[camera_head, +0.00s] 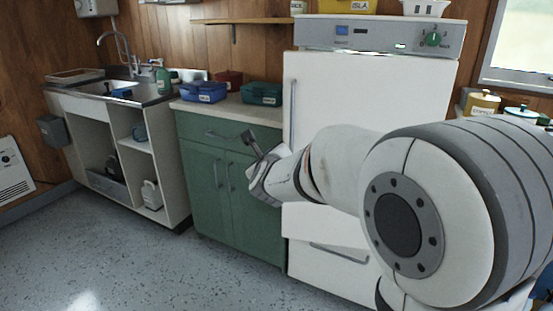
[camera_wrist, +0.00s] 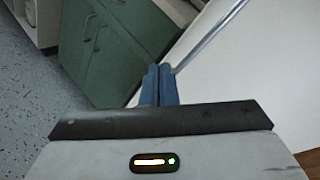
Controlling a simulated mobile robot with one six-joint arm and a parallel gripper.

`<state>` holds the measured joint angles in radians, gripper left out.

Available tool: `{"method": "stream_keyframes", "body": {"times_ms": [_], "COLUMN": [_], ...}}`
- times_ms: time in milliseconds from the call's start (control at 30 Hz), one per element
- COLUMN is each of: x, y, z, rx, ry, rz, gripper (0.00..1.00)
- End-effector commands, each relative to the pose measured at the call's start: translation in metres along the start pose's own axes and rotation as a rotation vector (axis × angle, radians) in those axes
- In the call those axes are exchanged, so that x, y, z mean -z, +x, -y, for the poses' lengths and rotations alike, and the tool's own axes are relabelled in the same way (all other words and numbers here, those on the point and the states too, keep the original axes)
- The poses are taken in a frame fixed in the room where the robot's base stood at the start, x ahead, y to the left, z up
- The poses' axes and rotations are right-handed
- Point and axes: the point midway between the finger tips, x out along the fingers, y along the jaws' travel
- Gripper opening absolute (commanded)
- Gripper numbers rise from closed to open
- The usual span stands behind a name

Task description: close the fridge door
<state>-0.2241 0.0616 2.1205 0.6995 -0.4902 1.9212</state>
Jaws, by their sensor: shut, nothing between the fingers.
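The white fridge (camera_head: 370,250) stands right of the green cabinet. Its tall upper door (camera_head: 400,85) looks nearly flush with the front; I cannot tell whether a small gap remains. The door's upright bar handle (camera_head: 293,105) is near its left edge; a bar handle also shows in the wrist view (camera_wrist: 212,38). My gripper (camera_head: 251,142) is shut and empty, at the fridge's left side in front of the green cabinet. In the wrist view its blue-grey fingers (camera_wrist: 159,80) are together, with their tips close to the handle's near end. Contact is unclear. My arm hides the door's lower right part.
The green cabinet (camera_head: 205,165) adjoins the fridge on the left, with blue (camera_head: 204,92) and green (camera_head: 262,94) boxes on its counter. A sink unit (camera_head: 105,90) stands farther left. The speckled floor (camera_head: 150,265) in front is clear. Pots (camera_head: 483,102) stand at right.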

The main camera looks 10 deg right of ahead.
Motion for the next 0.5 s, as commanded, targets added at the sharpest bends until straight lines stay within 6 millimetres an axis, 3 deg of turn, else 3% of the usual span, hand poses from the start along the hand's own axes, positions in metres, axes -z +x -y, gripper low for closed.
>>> {"method": "stream_keyframes", "body": {"times_ms": [33,200,333,500], "x": [0.015,0.027,0.032,0.033], "y": [0.015,0.036,0.041,0.052], "z": [-0.012,-0.010,-0.007,-0.002], "rx": [0.060,0.241,0.312,0.337], "ry": [0.128,0.494,0.633,0.678], "rz": [0.012,0.070,0.104,0.116], "gripper": [0.00,0.00,0.00,0.00]}}
